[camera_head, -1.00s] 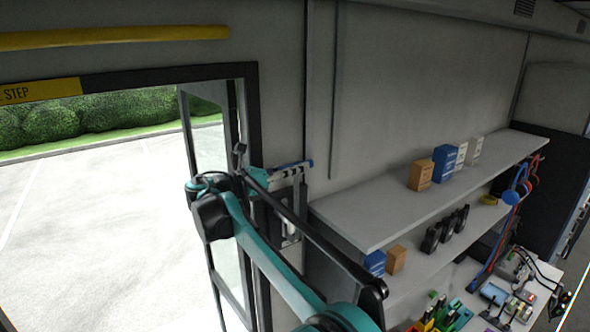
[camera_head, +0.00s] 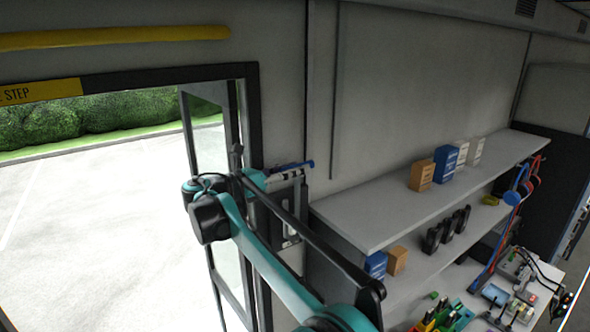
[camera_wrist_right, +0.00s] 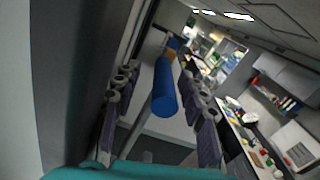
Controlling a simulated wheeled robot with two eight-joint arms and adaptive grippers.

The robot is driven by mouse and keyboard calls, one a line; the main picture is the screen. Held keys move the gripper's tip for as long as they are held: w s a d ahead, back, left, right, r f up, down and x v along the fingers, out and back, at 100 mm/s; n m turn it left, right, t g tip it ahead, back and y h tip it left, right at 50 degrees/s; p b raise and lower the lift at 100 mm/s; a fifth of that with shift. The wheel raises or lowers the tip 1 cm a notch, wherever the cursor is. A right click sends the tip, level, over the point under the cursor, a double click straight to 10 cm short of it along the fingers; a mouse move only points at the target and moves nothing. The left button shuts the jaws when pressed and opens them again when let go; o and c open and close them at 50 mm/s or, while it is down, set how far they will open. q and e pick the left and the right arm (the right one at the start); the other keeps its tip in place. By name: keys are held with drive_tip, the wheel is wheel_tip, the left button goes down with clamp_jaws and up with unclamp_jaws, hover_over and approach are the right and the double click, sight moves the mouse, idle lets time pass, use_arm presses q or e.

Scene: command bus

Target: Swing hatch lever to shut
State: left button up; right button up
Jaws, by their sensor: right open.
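The hatch lever (camera_head: 309,163) shows its blue grip at the wall just right of the door frame in the head view. In the right wrist view the blue lever grip (camera_wrist_right: 165,92) points toward the camera, with an orange-brown part behind it. My right gripper (camera_head: 287,176) is at the lever in the head view, partly hidden by my own arm. In the right wrist view my right gripper (camera_wrist_right: 160,88) is open, one finger on each side of the blue grip. Contact with the grip cannot be told. My left gripper is not in view.
An open doorway with a glass door panel (camera_head: 207,150) is left of my arm. A shelf unit (camera_head: 385,218) with small boxes (camera_head: 445,163) stands to the right. A yellow rail (camera_head: 115,38) runs above the doorway. A crowded worktop (camera_head: 548,268) is lower right.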

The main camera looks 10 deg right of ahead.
drive_tip(key=v, duration=1.1)
drive_tip(key=shift+a, duration=0.35)
drive_tip(key=shift+w+f, duration=0.1)
